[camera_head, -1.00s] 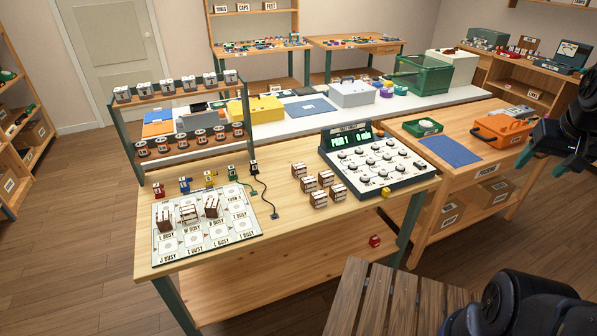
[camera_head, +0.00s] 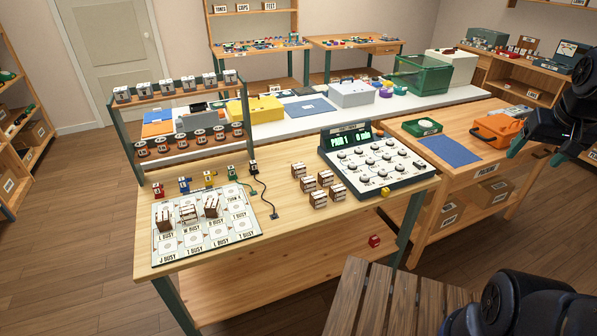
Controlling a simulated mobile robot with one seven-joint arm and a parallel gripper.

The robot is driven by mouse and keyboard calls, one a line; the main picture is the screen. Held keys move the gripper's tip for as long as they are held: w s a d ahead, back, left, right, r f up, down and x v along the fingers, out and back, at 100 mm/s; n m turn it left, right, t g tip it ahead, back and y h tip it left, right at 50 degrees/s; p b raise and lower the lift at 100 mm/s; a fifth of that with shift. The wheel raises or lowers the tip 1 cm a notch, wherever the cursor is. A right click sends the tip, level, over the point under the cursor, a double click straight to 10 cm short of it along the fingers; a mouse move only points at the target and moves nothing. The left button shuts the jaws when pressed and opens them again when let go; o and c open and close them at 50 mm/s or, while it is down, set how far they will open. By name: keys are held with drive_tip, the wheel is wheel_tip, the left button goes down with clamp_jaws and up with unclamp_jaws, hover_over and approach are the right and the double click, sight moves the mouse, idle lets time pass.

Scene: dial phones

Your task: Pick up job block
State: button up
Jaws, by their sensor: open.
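Several brown blocks with white label bands stand loose on the wooden table, among them a front block (camera_head: 318,199) and a back block (camera_head: 298,170). Three similar blocks, one of them at the left (camera_head: 165,218), stand on the white board (camera_head: 204,241) marked with BUSY spaces. The labels are too small to read, so I cannot tell which is the job block. My gripper (camera_head: 514,149) is open at the right edge, partly cut off, above the right-hand bench and well away from the blocks. I see nothing between its fingers.
A dial console (camera_head: 378,160) with a green display stands right of the loose blocks. A two-tier rack (camera_head: 180,95) rises behind the board. A cable runs beside the blocks. A slatted wooden surface (camera_head: 390,305) is in front. An orange case (camera_head: 497,130) sits near my gripper.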

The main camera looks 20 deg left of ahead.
drive_tip(key=w+a+r+n+g+y, duration=0.1)
drive_tip(key=w+a+r+n+g, duration=0.15)
drive_tip(key=w+a, duration=1.8)
drive_tip(key=w+a+f+n, duration=0.2)
drive_tip(key=w+a+f, duration=0.3)
drive_tip(key=a, duration=0.4)
drive_tip(key=w+a+f+n, duration=0.1)
drive_tip(key=w+a+f, duration=0.4)
drive_tip(key=a, duration=0.5)
drive_tip(key=n+g+h, duration=0.1)
drive_tip(key=n+g, duration=0.1)
drive_tip(key=n, duration=0.1)
hover_over(299, 165)
drive_tip(key=a, duration=0.1)
wheel_tip(299, 165, down, 21)
wheel_tip(299, 165, down, 5)
drive_tip(key=shift+w+f, duration=0.1)
drive_tip(key=shift+w, duration=0.05)
drive_tip(key=shift+s+d+f, duration=0.1)
drive_tip(key=shift+d+f, duration=0.05)
drive_tip(key=shift+f, duration=0.7)
drive_tip(key=shift+s+d+f, duration=0.1)
drive_tip(key=shift+d+f, duration=0.05)
drive_tip(key=shift+f, duration=0.65)
drive_tip(key=shift+s+d+f, duration=0.1)
drive_tip(key=shift+d+f, duration=0.05)
drive_tip(key=shift+f, duration=0.7)
drive_tip(key=c, duration=1.1)
